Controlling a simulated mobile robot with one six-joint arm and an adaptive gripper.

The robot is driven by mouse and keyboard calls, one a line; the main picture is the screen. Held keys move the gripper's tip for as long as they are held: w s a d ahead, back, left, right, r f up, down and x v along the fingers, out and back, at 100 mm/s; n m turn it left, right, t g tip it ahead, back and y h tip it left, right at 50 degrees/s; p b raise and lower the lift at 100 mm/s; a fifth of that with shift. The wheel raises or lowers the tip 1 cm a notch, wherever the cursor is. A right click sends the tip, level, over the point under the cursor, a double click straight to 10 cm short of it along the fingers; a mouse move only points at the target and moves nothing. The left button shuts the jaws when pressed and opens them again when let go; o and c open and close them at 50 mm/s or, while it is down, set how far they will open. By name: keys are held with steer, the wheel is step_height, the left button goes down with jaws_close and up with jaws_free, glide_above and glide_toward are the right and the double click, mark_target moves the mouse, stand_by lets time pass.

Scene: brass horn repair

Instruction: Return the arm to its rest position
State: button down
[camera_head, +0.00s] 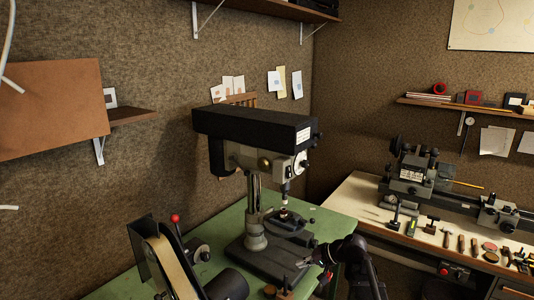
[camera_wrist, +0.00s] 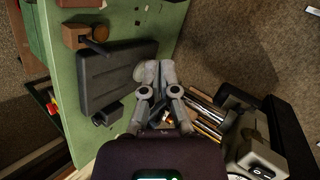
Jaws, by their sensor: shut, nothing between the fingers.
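My gripper (camera_head: 303,263) shows in the head view at the lower middle, at the end of my dark arm, which comes in from the bottom right. It is over the front right part of the green bench (camera_head: 322,222), beside the base of the drill press (camera_head: 270,262). In the wrist view my gripper (camera_wrist: 154,74) has its pale fingers together, with nothing seen between them. There the fingertips appear beside a dark grey plate (camera_wrist: 112,76) on the green bench. Whether the fingers touch anything is not clear.
The drill press head (camera_head: 256,132) overhangs the bench. A belt sander (camera_head: 165,258) stands at the lower left. A second bench at right holds a small lathe (camera_head: 412,170) and several hand tools.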

steer(key=s+d+f+n+g+h+b, duration=0.1)
steer(key=s+d+f+g+h+b, duration=0.1)
steer(key=s+f+h+b, duration=0.3)
steer(key=s+d+f+n+g+h+b, duration=0.1)
steer(key=s+d+f+h+b, duration=0.2)
steer(key=s+f, duration=0.8)
step_height(320, 180, down, 3)
steer(key=shift+s+d+g+h+b, duration=0.4)
steer(key=shift+h+b, duration=0.6)
steer(key=shift+b, duration=0.15)
